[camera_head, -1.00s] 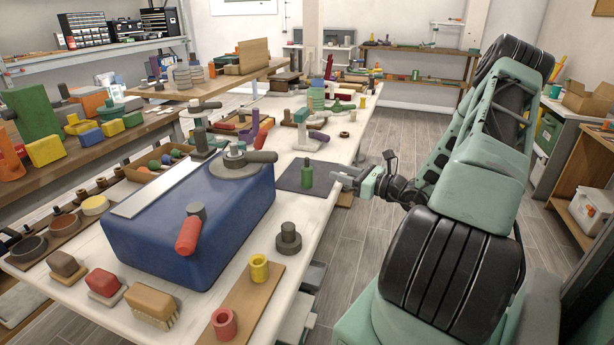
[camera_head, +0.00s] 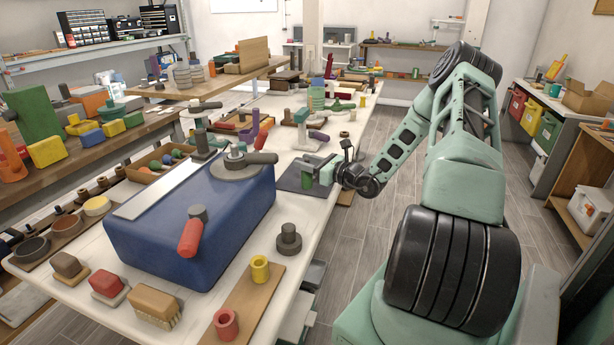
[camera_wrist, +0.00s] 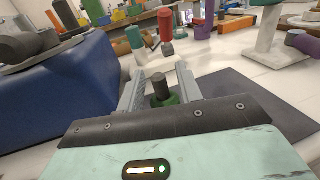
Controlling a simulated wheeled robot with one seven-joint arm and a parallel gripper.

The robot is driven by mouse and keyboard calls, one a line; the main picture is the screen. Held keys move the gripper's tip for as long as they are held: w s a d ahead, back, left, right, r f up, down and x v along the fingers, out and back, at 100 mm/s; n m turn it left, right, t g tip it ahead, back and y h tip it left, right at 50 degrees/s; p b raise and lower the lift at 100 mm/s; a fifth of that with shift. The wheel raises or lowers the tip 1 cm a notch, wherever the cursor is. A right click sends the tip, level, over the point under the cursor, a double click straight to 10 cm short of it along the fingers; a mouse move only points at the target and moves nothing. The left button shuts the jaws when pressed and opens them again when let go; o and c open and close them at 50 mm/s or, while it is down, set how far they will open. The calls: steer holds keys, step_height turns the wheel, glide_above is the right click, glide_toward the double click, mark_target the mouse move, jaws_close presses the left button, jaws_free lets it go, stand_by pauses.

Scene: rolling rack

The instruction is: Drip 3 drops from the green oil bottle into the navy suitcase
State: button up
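The green oil bottle (camera_head: 307,182) stands on a dark mat on the white bench, partly hidden by my gripper. In the wrist view its dark cap and green shoulder (camera_wrist: 163,92) show between my fingers. My gripper (camera_head: 312,168) is at the bottle, with its fingers on either side. In the wrist view my gripper (camera_wrist: 160,84) is open, with gaps between each finger and the cap. The navy suitcase (camera_head: 190,248) is a large blue box lying on the bench, left of and nearer than the bottle. It also shows at the left of the wrist view (camera_wrist: 62,105).
A grey round fitting with a handle (camera_head: 243,162) and a red-handled tool (camera_head: 191,230) sit on the suitcase. A dark knob-shaped piece (camera_head: 288,238) stands right of it. Tools and stands crowd the bench beyond the mat (camera_head: 290,178).

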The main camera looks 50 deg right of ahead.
jaws_close()
step_height(320, 180, up, 10)
stand_by(0.6)
